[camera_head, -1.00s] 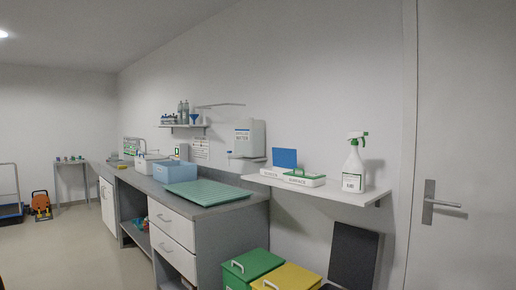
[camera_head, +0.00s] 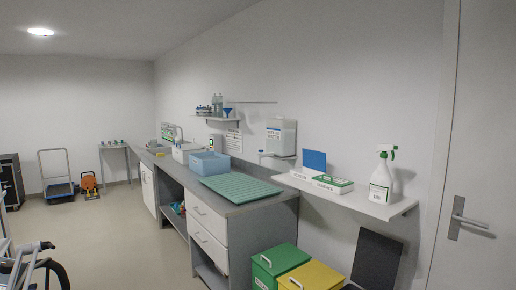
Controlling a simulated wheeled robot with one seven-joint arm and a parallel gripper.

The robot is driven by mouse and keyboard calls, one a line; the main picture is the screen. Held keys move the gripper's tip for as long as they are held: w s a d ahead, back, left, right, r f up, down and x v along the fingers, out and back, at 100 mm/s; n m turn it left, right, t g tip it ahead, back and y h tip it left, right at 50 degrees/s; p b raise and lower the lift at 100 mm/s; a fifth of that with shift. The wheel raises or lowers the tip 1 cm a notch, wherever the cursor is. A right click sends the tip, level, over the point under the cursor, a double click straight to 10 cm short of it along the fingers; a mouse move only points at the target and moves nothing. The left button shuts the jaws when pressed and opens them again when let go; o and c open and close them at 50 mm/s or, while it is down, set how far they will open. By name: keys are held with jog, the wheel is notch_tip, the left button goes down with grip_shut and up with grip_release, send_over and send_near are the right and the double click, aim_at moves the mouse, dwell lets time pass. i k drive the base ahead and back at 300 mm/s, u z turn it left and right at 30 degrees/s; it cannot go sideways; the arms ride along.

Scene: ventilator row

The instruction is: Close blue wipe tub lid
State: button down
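The blue wipe tub lid (camera_head: 314,160) stands raised, upright and tilted slightly back, on a low white tub (camera_head: 300,176) with dark lettering. The tub sits at the left end of the white wall shelf (camera_head: 372,205). Next to it on the right is a similar white tub with a green lid (camera_head: 332,181), which lies flat. My gripper is not in view.
A white spray bottle (camera_head: 381,183) with a green trigger stands right of the tubs. Green (camera_head: 279,262) and yellow (camera_head: 311,276) bins stand below the shelf. A counter with a green ribbed mat (camera_head: 240,187) lies left. Open floor (camera_head: 118,228) extends left; a wheelchair (camera_head: 30,268) is at lower left.

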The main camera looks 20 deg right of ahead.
aim_at(314, 160)
jog(key=u, duration=0.25)
jog(key=i, duration=2.95)
jog(key=z, duration=2.35)
jog(key=i, duration=0.5)
jog(key=u, duration=0.05)
